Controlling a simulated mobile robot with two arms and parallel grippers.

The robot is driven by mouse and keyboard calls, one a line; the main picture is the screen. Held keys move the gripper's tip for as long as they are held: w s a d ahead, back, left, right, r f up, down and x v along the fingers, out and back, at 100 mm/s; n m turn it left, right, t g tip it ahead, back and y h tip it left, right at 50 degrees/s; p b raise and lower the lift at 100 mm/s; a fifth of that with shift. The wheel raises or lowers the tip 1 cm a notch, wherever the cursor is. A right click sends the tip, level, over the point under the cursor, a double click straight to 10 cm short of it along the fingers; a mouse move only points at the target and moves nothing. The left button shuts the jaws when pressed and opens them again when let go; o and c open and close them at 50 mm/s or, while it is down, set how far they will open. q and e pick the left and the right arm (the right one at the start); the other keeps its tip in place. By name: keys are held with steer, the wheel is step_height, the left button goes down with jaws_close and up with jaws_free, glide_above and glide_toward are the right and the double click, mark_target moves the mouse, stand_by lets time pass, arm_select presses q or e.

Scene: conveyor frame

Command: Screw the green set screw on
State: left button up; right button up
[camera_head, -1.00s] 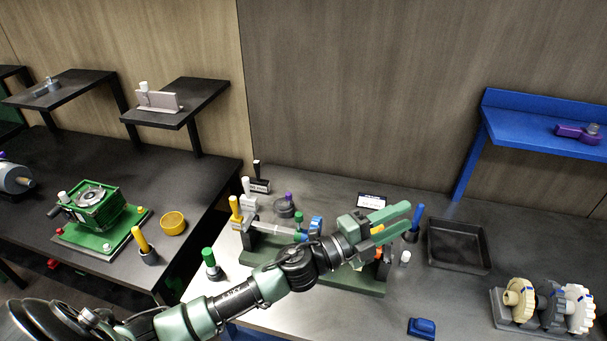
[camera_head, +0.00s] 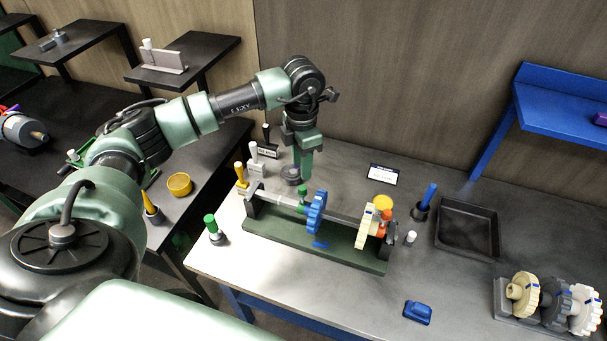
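A small green set screw (camera_head: 303,191) stands upright at the shaft's left half, just left of the blue gear (camera_head: 316,213). The shaft (camera_head: 345,218) lies across a dark green stand (camera_head: 350,255); a cream gear (camera_head: 366,226) and an orange-red part (camera_head: 384,223) are at its right end. My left gripper (camera_head: 305,178) points straight down, its fingertips close over the green screw. Its fingers overlap from this side, so the gap between them and any contact with the screw are hidden. My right gripper is out of view.
A green-handled tool (camera_head: 211,226) stands in a holder left of the stand, yellow (camera_head: 240,174) and white (camera_head: 254,152) handles behind it. A black tray (camera_head: 467,230) and a gear rack (camera_head: 530,315) are at right. The table's front middle is clear apart from a blue block (camera_head: 418,312).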

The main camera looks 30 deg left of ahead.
mark_target(303, 187)
arm_select(q)
step_height(303, 187, down, 8)
steer(key=b, duration=0.4)
steer(key=shift+f, duration=0.1)
steer(key=shift+r, duration=0.25)
steer(key=c, duration=0.4)
jaws_close()
steer(key=n, duration=0.5)
steer(key=shift+w, duration=0.1)
steer(key=n, duration=0.5)
steer(key=shift+n, duration=0.3)
steer(key=n, duration=0.3)
steer(key=shift+r, duration=0.1)
steer(key=n, duration=1.3)
steer(key=shift+n, duration=0.3)
steer(key=n, duration=0.6)
steer(key=shift+d+n, duration=0.1)
steer(key=shift+n, duration=1.1)
steer(key=shift+w+d, duration=0.1)
steer(key=shift+d, duration=0.05)
steer(key=shift+a+r+n, duration=0.1)
steer(key=shift+a+n, duration=0.15)
steer(key=shift+n, duration=0.25)
steer(key=shift+o, duration=1.7)
jaws_free()
